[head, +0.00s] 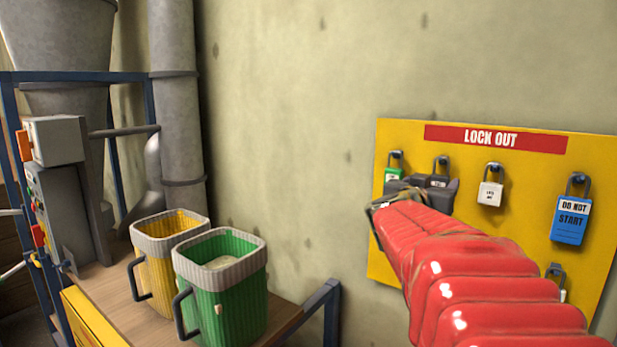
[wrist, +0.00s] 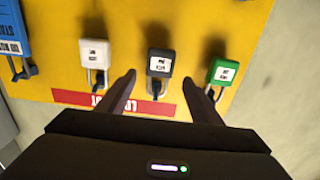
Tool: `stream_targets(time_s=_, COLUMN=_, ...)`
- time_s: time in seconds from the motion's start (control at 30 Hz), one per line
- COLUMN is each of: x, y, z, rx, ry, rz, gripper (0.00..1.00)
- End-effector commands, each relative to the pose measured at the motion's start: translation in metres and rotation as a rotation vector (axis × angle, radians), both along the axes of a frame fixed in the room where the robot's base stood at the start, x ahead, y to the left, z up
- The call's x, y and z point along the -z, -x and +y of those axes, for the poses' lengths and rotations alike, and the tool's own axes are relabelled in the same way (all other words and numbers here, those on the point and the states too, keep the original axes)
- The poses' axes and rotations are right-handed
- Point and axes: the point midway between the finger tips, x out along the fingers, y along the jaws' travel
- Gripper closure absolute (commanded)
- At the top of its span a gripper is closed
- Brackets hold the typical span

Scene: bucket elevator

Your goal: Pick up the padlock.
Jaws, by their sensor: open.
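Several padlocks hang on the yellow lock out board (head: 405,133). In the head view a green padlock (head: 393,175) hangs at the left, then a dark one (head: 441,163) mostly hidden by my gripper, a white one (head: 490,193) and a large blue one (head: 570,218). My gripper (wrist: 159,80) is open and empty. In the wrist view, which is upside down, its fingers point at the board either side of the dark padlock (wrist: 160,64). I cannot tell whether they touch it. The white padlock (wrist: 94,53) and green padlock (wrist: 222,71) lie outside the fingers.
Another padlock (head: 556,274) hangs low, partly behind my red arm. A green bucket (head: 225,290) and a yellow bucket (head: 155,270) stand on a wooden bench (head: 110,300) at the left. Bare concrete wall (head: 290,150) lies between them and the board.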

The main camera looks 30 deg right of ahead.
Motion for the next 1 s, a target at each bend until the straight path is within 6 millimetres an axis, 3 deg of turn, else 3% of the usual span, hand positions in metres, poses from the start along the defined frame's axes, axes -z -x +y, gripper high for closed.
stream_targets(time_s=0.33, x=-0.002, y=-0.013, z=-0.034, rx=0.0, ry=0.0, rz=0.0, gripper=0.41)
stream_targets(time_s=0.93, x=-0.002, y=-0.015, z=-0.036, rx=-0.001, ry=0.001, rz=0.0, gripper=0.41)
stream_targets(time_s=1.0, x=-0.002, y=-0.015, z=-0.036, rx=-0.001, ry=0.001, rz=0.0, gripper=0.46)
